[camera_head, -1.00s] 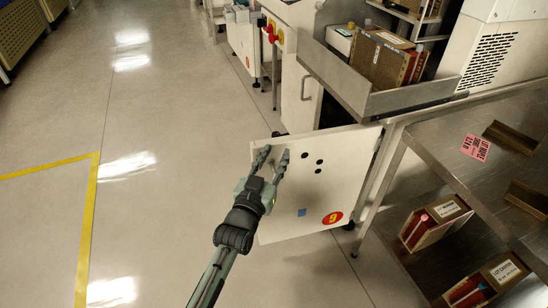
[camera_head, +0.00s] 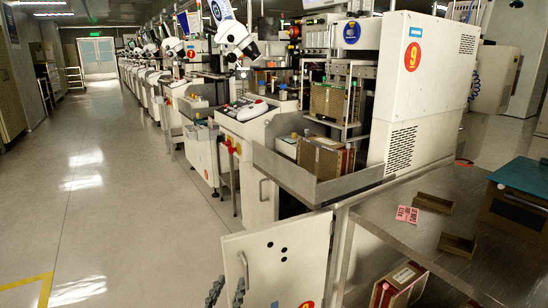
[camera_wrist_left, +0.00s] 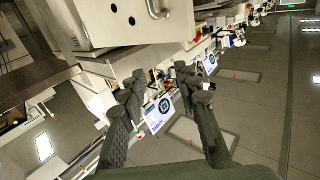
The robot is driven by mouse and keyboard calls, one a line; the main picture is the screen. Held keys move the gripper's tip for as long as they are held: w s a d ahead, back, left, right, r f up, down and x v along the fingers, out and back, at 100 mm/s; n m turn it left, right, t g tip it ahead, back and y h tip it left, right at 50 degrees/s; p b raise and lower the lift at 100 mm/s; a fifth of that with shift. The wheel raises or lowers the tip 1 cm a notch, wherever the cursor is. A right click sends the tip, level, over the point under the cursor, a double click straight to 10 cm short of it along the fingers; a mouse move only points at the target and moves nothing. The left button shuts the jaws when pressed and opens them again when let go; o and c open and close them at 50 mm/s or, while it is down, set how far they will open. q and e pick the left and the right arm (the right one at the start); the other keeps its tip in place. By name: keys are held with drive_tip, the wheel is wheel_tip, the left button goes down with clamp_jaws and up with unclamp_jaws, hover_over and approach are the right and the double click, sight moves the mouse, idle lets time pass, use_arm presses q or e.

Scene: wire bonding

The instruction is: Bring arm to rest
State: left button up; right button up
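My left gripper (camera_head: 227,292) shows at the bottom edge of the head view, only its dark fingertips in sight. They stand apart, just below the handle of a white cabinet door (camera_head: 290,258). In the left wrist view the two dark fingers of the left gripper (camera_wrist_left: 162,88) are spread with nothing between them. They are clear of the door handle (camera_wrist_left: 158,10), which shows at the top of that view. The rest of the left arm is hidden below the head view. My right gripper is in neither view.
A row of white machines runs into the distance. A steel tray (camera_head: 318,186) juts out above the door. A steel table (camera_head: 400,243) with brown holders and a pink label stands at the right. The floor (camera_head: 125,205) at the left is clear.

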use_arm(q)
drive_tip(key=s+a+f+g+y, duration=0.1)
drive_tip(key=s+a+f+g, duration=0.5)
drive_tip(key=s+f, duration=0.5)
drive_tip(key=s+a+f+g+y, duration=0.1)
drive_tip(key=s+a+f+g, duration=0.3)
drive_tip(key=s, duration=0.5)
drive_tip(key=s+a+f+g+y, duration=0.2)
drive_tip(key=s+a+f+g, duration=0.2)
drive_tip(key=s, duration=0.5)
drive_tip(key=shift+a+f+g, duration=0.4)
drive_tip(key=shift+a+f, duration=0.4)
drive_tip(key=shift+a, duration=0.45)
